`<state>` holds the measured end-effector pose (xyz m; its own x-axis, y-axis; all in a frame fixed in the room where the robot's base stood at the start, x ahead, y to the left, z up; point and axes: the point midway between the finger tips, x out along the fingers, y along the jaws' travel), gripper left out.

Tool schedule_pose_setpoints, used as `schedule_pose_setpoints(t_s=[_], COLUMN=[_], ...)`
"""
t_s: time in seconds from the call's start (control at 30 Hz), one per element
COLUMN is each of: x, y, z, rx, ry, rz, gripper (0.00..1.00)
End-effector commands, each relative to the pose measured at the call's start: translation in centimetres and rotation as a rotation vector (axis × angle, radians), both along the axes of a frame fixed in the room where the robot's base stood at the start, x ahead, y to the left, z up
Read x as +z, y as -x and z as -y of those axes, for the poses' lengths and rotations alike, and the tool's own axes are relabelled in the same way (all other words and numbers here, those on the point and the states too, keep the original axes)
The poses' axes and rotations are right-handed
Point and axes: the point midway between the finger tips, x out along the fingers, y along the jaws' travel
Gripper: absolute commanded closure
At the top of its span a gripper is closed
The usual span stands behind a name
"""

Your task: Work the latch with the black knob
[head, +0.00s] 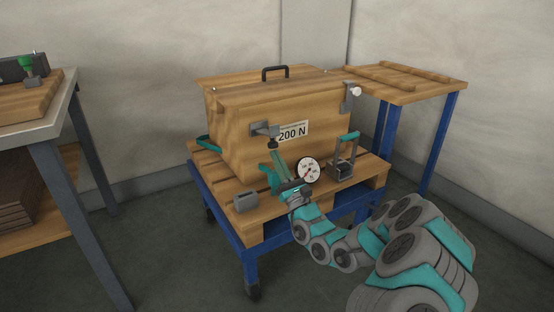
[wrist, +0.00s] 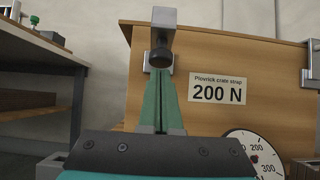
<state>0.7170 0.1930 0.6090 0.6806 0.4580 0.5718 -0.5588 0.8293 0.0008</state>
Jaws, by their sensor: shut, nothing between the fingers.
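The latch (head: 262,129) is a grey metal bracket on the front face of the wooden crate (head: 235,150), left of the "200 N" label (head: 293,131). Its black knob (head: 273,144) hangs at the latch's end; in the wrist view the knob (wrist: 161,57) is round and dark below the grey latch arm (wrist: 164,22). My gripper (head: 274,152) is in front of the crate, its green fingers shut and empty. In the wrist view the fingertips (wrist: 159,73) overlap the knob's lower edge; I cannot tell whether they touch it.
A second latch with a white knob (head: 356,92) is at the crate's right corner. A dial gauge (head: 308,171), a teal-handled clamp (head: 346,155) and a grey block (head: 246,203) are on the pallet in front. A workbench (head: 70,110) stands left, a wooden table (head: 420,85) right.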

Motion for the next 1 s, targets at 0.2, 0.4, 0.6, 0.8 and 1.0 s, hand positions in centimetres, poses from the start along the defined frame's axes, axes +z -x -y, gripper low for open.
schedule_pose_setpoints(t_s=[0.2, 0.4, 0.6, 0.8, 1.0], x=[0.2, 0.3, 1.6, 2.2, 2.1], y=[0.0, 0.0, 0.1, 0.2, 0.2], z=[0.0, 0.0, 0.1, 0.1, 0.1], rx=[0.000, 0.001, 0.000, 0.001, 0.002], ry=[0.001, 0.000, 0.001, 0.001, 0.002], rz=[-0.001, 0.000, -0.001, -0.001, 0.000], gripper=[1.00, 1.00, 1.00, 1.00, 1.00])
